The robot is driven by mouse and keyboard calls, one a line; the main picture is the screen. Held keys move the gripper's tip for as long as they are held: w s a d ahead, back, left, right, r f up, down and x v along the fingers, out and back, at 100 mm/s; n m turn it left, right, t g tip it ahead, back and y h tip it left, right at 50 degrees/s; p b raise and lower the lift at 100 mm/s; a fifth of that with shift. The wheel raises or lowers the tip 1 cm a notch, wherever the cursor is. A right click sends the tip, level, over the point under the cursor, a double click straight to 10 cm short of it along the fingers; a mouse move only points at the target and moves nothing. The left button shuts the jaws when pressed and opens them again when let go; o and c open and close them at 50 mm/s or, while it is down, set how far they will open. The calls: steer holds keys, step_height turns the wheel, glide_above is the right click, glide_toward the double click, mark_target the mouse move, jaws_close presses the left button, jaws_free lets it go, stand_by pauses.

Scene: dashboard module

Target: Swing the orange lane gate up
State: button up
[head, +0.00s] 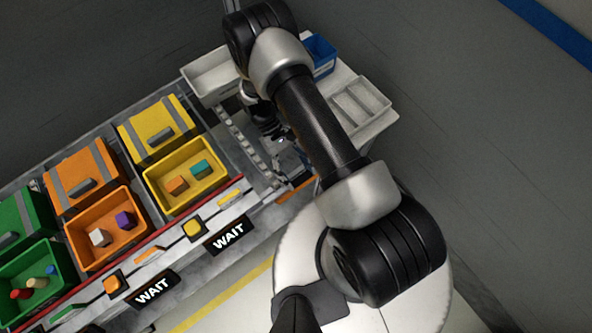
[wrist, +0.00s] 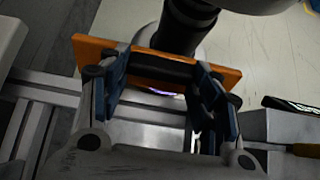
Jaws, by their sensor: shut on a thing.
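The orange gate (wrist: 225,72) is a flat orange bar with a black grip (wrist: 160,67) along its face, in the wrist view. My gripper (wrist: 162,70) has its two blue fingers shut on the black grip, one near each end. In the head view, the orange bar (head: 297,189) lies at the right end of the conveyor frame, below my gripper (head: 289,168). The gripper is small and dark there, and the arm partly covers the area around it.
Yellow (head: 184,195), orange (head: 108,250) and green (head: 42,295) bins holding small blocks stand at the left. Two black WAIT signs (head: 230,235) are on the front rail. A grey tray (head: 360,105) and a blue bin (head: 321,57) stand beyond the arm. Floor is clear at the right.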

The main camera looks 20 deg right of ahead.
stand_by(0.4)
steer(key=o, duration=1.5)
steer(key=shift+r, duration=0.1)
